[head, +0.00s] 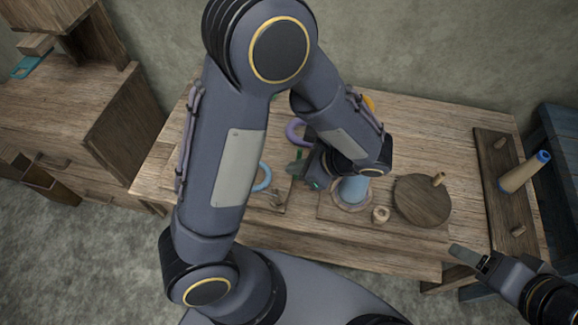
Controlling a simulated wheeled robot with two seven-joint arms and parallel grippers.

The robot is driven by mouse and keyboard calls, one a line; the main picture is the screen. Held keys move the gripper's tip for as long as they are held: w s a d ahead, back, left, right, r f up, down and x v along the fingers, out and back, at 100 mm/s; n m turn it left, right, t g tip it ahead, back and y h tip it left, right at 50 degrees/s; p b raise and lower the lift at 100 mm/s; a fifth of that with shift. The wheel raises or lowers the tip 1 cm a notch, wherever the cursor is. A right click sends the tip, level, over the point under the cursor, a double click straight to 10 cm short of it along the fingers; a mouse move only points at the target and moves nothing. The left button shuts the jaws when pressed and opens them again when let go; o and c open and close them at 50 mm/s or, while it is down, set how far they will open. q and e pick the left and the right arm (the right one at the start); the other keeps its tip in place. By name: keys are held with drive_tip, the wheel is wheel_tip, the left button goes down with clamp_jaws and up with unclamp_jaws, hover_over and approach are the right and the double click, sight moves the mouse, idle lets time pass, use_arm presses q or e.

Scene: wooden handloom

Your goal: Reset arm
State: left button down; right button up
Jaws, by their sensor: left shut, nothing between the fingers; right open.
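My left arm crosses the middle of the head view, and its gripper (299,168) is over the wooden table (440,130). It is shut and holds nothing, left of a blue cylinder (353,190) on a round base. The arm hides part of the table. My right gripper (470,262) is at the lower right, open and empty, just off the table's front edge.
A round wooden disc (420,203) with a peg and a small wooden ring (381,214) lie right of the cylinder. A blue-topped cone (525,172) leans from a pegged board (492,165). A purple ring (295,132) and blue ring (263,178) are partly hidden.

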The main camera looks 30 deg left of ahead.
idle(0.5)
use_arm(q)
drive_tip(key=s+a+r+n+t+h, duration=0.2)
drive_tip(key=s+r+n+h, duration=0.3)
drive_tip(key=n, duration=0.4)
drive_tip(key=s+a+r+n+t+h, duration=0.2)
drive_tip(key=s+r+n+t+h, duration=0.2)
drive_tip(key=n, duration=0.6)
drive_tip(key=shift+s+a+r+h, duration=0.15)
drive_tip(key=shift+s+r+h, duration=0.8)
drive_tip(key=shift+r+h, duration=0.9)
